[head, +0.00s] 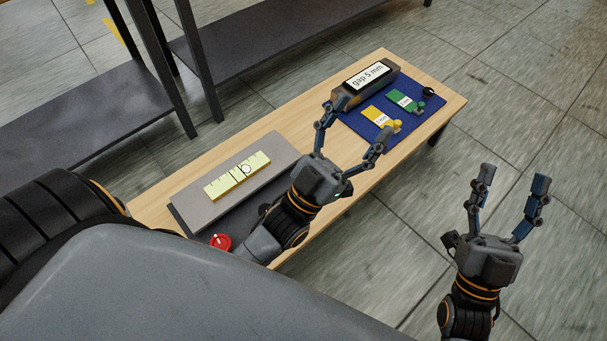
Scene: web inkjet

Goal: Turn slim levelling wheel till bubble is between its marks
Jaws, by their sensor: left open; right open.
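A pale yellow level vial (222,186) with dark marks lies on a grey plate (265,153) at the near left of the bench. Its round bubble (246,169) sits at the right-hand mark, seemingly overlapping it rather than centred. A red wheel (219,242) with a pale spot is at the plate's near side, close to my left forearm; I cannot tell if it is the slim one. My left gripper (357,121) is open and empty above the bench, right of the vial and apart from the wheel. My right gripper (512,177) is open and empty over the floor.
Dark shelving (90,115) stands behind. Floor right of the bench is clear.

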